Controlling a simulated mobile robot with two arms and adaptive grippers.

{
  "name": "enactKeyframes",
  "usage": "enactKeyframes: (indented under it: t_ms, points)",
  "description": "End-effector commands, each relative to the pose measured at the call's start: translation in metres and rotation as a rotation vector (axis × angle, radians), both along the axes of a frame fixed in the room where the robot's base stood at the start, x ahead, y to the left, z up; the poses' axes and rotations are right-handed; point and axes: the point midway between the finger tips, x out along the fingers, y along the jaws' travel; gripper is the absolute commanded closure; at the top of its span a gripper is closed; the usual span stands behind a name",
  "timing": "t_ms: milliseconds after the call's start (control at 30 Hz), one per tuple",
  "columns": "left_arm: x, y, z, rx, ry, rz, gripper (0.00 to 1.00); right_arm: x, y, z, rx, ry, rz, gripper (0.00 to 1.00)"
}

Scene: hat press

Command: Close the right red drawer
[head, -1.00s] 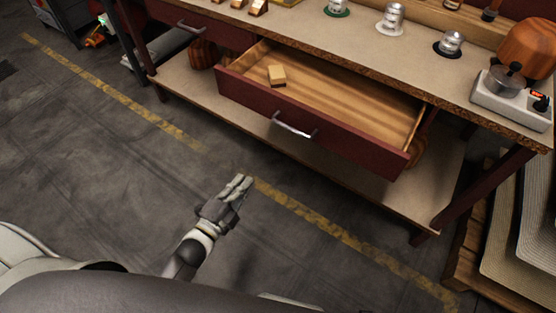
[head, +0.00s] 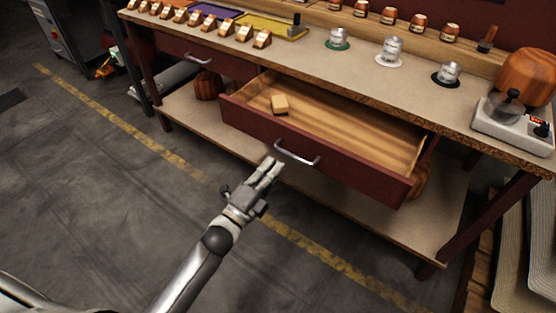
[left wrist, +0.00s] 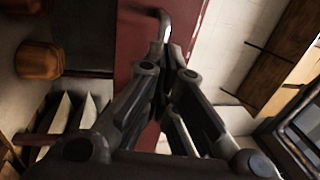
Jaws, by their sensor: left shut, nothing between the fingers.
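The right red drawer (head: 335,157) stands pulled out below the worktop in the head view. A small wooden block (head: 280,104) lies inside it near its left end. Its silver bar handle (head: 297,156) is on the front face, and the handle also shows in the left wrist view (left wrist: 160,22). My left gripper (head: 271,168) is shut and empty, with its fingertips close to the left end of the handle. I cannot tell whether they touch it. The left wrist view shows the fingers (left wrist: 170,62) together before the red front. My right gripper is not in view.
The left drawer (head: 190,52) appears shut. The worktop (head: 340,60) bears several small metal and wooden pieces, and a device with a knob (head: 513,118) at the right. A lower shelf (head: 345,200) runs beneath. The floor in front is clear.

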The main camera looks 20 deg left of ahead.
Motion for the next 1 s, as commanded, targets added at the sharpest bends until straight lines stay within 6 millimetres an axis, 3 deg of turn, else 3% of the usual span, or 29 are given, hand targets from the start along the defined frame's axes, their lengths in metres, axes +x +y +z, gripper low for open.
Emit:
enactKeyframes:
  t_ms: [233, 867, 1000]
  points:
    - [0.023, -0.008, 0.004, -0.001, 0.001, 0.0, 1.0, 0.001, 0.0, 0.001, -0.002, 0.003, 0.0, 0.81]
    - [0.033, -0.012, 0.004, -0.001, -0.001, 0.0, 1.0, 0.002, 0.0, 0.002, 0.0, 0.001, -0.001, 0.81]
    - [0.048, -0.017, 0.004, -0.003, -0.001, 0.001, 1.0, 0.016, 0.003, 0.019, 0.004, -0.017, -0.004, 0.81]
